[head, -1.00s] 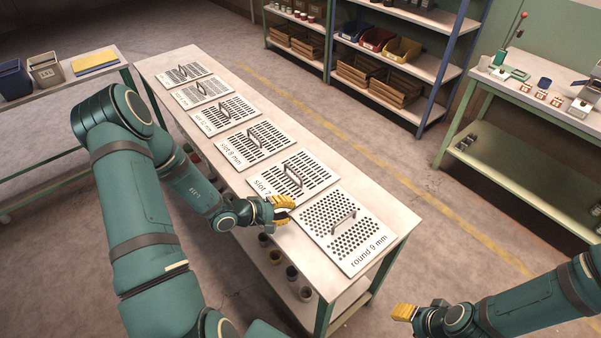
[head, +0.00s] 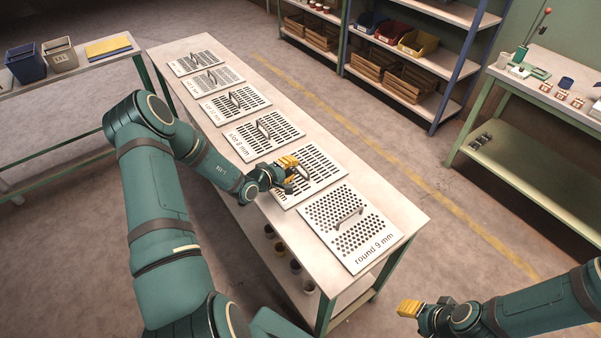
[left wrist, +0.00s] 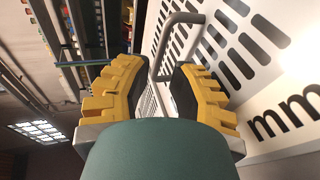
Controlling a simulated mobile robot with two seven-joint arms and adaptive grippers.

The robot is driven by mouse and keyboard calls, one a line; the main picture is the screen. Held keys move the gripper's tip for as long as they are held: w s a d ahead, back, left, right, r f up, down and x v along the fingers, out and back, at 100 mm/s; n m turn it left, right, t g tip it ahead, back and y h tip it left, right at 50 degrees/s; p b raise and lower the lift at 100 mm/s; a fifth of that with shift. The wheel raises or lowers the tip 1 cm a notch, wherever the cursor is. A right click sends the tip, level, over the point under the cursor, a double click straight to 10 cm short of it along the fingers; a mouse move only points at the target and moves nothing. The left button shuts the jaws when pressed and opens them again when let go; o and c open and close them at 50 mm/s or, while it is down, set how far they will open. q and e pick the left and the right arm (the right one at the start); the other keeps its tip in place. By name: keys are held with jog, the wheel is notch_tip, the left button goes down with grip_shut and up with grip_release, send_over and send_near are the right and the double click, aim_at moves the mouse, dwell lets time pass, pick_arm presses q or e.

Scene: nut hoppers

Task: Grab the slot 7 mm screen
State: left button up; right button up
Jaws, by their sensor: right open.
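The slot 7 mm screen (head: 322,167) is a white plate with dark slots and a raised handle, second from the near end of the table's row. Its label is mostly hidden behind my left gripper (head: 288,170); "mm" shows in the left wrist view. My left gripper is over the plate's left part, at the handle. In the left wrist view its yellow fingers (left wrist: 157,77) are apart, with the grey handle (left wrist: 154,48) at the gap between them. No grip shows. My right gripper (head: 408,308) is open and empty, off the table's near right corner.
The round 9 mm screen (head: 370,232) lies nearer on the table (head: 405,212), the slot 8 mm screen (head: 240,145) beyond, with more screens further back. Bins (head: 60,55) stand on a left side table. Shelves and a workbench (head: 560,110) stand at the right.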

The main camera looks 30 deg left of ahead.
aim_at(301, 164)
pick_arm(q)
jog(key=x, duration=0.4)
jog(key=shift+w+d+f, duration=0.1)
jog(key=shift+w+f, duration=0.05)
jog(key=shift+w, duration=0.2)
grip_shut()
